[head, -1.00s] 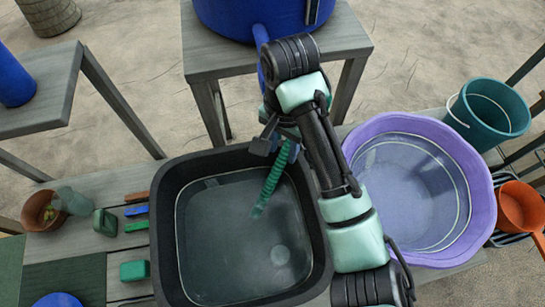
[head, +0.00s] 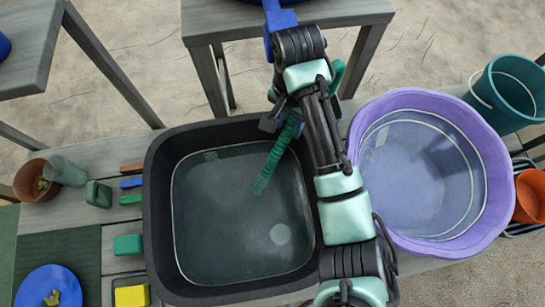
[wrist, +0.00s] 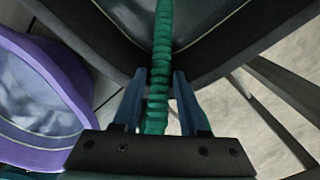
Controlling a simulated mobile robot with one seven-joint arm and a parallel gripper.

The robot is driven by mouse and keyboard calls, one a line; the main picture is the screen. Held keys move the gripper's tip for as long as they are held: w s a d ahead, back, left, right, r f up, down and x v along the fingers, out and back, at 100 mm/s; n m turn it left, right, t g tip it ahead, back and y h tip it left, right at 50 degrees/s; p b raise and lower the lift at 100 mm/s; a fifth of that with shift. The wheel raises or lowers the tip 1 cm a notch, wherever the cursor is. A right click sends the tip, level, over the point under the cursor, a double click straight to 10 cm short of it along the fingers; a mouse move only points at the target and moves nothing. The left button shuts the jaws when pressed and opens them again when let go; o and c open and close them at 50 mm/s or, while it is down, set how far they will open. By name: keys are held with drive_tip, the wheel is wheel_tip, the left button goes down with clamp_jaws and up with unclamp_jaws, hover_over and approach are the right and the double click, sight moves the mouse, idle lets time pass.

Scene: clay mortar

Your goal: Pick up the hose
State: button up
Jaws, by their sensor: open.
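The hose (head: 272,160) is green and ribbed. In the head view it hangs over the back rim of the black basin (head: 157,215), its lower end inside. A green piece (head: 338,75) shows behind my arm, perhaps more of the hose; my arm hides the link. My gripper (head: 282,124) is at the basin's back rim, partly hidden by my arm. In the wrist view the hose (wrist: 160,60) runs lengthwise between the two fingers of my gripper (wrist: 159,80). The jaws are open around it, and slim gaps show on both sides.
A purple tub (head: 480,130) stands right of the basin, close to my arm. A teal bucket (head: 505,95) and an orange pot (head: 530,195) are farther right. Small brushes (head: 131,183), a green block (head: 128,245) and a blue plate (head: 35,285) lie left.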

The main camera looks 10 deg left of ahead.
sight(289, 127)
wheel_tip(289, 127, down, 4)
drive_tip(key=shift+w, duration=0.15)
clamp_jaws()
drive_tip(key=shift+r, duration=0.1)
wheel_tip(289, 127, up, 28)
drive_tip(key=p, duration=0.9)
drive_tip(key=w+d+r+p, duration=0.3)
drive_tip(key=w+r+p, duration=0.3)
drive_tip(key=p, duration=0.1)
drive_tip(key=shift+w+d+r, duration=0.2)
drive_tip(key=shift+w+r, duration=0.05)
drive_tip(key=shift+r, duration=0.15)
